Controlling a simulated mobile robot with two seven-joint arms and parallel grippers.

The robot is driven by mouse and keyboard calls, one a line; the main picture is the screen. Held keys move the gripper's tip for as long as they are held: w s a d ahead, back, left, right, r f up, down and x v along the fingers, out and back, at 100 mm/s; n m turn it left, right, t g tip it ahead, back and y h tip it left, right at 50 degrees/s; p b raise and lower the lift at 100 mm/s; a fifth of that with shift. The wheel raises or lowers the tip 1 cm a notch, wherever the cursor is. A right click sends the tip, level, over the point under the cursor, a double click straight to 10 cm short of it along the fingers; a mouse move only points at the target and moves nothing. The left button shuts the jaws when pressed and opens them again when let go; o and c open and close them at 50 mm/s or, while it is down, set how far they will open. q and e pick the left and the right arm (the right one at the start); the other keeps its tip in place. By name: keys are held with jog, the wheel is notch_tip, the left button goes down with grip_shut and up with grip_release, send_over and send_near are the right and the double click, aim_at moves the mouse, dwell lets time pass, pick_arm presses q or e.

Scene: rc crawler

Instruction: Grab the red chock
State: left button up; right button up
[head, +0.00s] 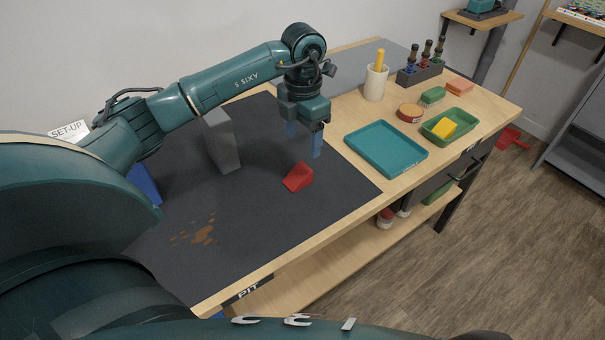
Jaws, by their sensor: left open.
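The red chock (298,177) is a small wedge-shaped block lying on the dark mat (270,222) on the workbench. My left gripper (304,142) hangs from the arm with its blue fingers pointing down, just behind and above the chock. It is open, with a gap between the fingers and nothing seen between them. The fingers appear apart from the chock; the exact height above the mat is hard to tell. My right gripper is not in view.
A grey upright block (222,142) stands left of the chock. To the right are a teal tray (386,149), a green tray (463,122) with a yellow block, a round tin (410,113) and a white cup (376,84). Brown spots mark the front mat, otherwise clear.

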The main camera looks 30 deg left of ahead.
aim_at(301, 170)
pick_arm(q)
notch_tip(301, 170, down, 4)
jog(key=shift+r, duration=0.15)
jog(key=shift+s+a+f, duration=0.1)
jog(key=shift+f, duration=1.25)
jog(key=shift+s+f, duration=0.1)
jog(key=shift+f, duration=1.25)
jog(key=shift+c, duration=0.2)
jog(key=c, duration=1.1)
